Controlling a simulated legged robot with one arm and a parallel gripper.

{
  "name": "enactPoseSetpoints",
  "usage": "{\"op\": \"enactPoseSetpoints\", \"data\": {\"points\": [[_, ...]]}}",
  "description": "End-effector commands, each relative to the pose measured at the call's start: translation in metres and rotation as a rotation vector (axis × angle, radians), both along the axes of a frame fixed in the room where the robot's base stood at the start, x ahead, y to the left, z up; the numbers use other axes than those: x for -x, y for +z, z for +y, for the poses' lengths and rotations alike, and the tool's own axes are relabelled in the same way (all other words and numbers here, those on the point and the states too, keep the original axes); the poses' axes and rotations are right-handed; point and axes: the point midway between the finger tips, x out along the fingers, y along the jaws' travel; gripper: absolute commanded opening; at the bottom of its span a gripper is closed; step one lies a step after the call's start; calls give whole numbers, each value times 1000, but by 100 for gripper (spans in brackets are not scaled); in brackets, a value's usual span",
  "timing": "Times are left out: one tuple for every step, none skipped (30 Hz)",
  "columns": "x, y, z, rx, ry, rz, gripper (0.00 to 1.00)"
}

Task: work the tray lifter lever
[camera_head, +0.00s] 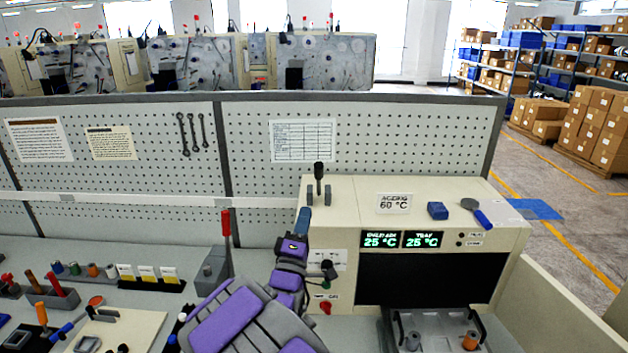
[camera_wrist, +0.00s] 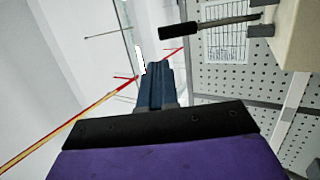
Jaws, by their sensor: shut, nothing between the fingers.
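A lever with a black grip (camera_head: 319,172) stands upright between grey brackets on the top left of the cream oven unit (camera_head: 355,195). I take it as the tray lifter lever; no readable label confirms this. In the wrist view the black-gripped lever (camera_wrist: 225,27) lies across the upper right, apart from my fingers. My gripper (camera_head: 303,220), with blue fingers, is shut and empty. In the head view it shows at the oven's left edge, just below and left of the lever. In the wrist view the fingers (camera_wrist: 155,85) are together.
A red-handled lever (camera_head: 226,232) stands on a grey block left of my arm. The oven front has a black knob (camera_head: 328,269) and red knob (camera_head: 325,307). A blue block (camera_head: 437,210) and a magnifier (camera_head: 479,214) lie on top. A pegboard (camera_head: 260,150) stands behind.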

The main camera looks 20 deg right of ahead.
Motion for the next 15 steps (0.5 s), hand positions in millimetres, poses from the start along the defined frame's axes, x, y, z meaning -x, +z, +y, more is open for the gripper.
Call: {"op": "enactPoseSetpoints", "data": {"points": [[-6,5,-5,-2,-2,-3,0],[-10,8,-7,-2,-2,-3,0],[-15,11,-10,-2,-2,-3,0],[-18,13,-13,0,-3,-3,0],[-21,15,-15,0,-3,-3,0],[-26,19,-18,0,-3,-3,0],[-30,21,-19,-1,-1,-3,0],[-34,23,-21,-2,-1,-3,0],[-39,27,-24,-2,-1,-3,0],[-43,29,-27,-2,-2,-3,0],[-46,31,-29,-1,-2,-3,0],[-51,34,-32,0,-3,-2,0],[-55,37,-34,0,-2,-3,0],[-58,39,-36,-1,-1,-4,0],[-63,42,-38,-2,-1,-3,0]]}}
